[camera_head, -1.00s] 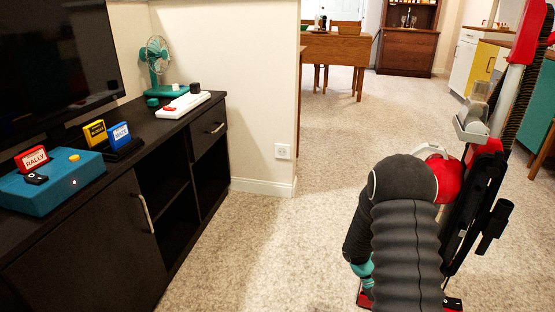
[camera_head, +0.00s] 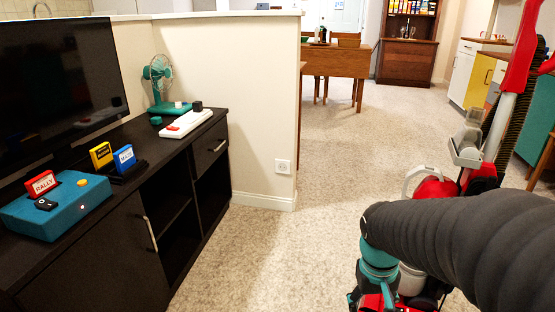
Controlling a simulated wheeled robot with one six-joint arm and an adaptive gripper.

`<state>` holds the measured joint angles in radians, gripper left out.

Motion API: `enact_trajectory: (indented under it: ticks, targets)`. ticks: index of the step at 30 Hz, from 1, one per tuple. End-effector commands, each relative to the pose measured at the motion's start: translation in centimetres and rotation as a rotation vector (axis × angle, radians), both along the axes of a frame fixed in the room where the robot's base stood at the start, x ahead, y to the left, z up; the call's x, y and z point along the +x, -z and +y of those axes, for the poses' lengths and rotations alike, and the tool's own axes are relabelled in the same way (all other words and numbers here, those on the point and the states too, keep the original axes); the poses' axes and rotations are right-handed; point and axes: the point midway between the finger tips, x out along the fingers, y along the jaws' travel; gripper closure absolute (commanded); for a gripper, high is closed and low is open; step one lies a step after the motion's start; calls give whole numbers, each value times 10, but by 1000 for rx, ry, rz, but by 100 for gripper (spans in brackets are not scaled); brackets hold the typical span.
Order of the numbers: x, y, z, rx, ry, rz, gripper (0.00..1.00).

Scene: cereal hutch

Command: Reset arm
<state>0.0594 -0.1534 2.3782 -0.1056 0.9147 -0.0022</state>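My arm, in a black ribbed sleeve, reaches in from the right edge of the head view and bends down at a teal joint. Below it, teal and red parts at my gripper end (camera_head: 375,298) show at the bottom edge. The fingertips are cut off or hidden, so I cannot see whether they are open or shut. No held thing shows.
A dark cabinet (camera_head: 95,250) on the left bears a TV (camera_head: 60,85), a teal console (camera_head: 60,208), game cases and a teal fan (camera_head: 160,75). A red-grey upright device, apparently a vacuum (camera_head: 470,145), is at right. A wooden table (camera_head: 335,61) stands behind. Middle carpet is clear.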

Motion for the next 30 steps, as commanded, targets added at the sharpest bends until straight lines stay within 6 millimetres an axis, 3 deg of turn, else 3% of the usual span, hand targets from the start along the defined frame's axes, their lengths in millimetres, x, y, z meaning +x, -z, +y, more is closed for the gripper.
enact_trajectory:
  ticks: [1, 3, 18, 24, 30]
  targets:
    - [-6, -17, 5, 12, 7, -44, 34]
    - [-14, -33, 11, 31, 16, -93, 34]
    - [-64, -139, 34, 82, -1, -439, 34]
    - [-70, -159, 36, 84, -12, -495, 34]
    - [-70, -160, 36, 84, -13, -496, 34]
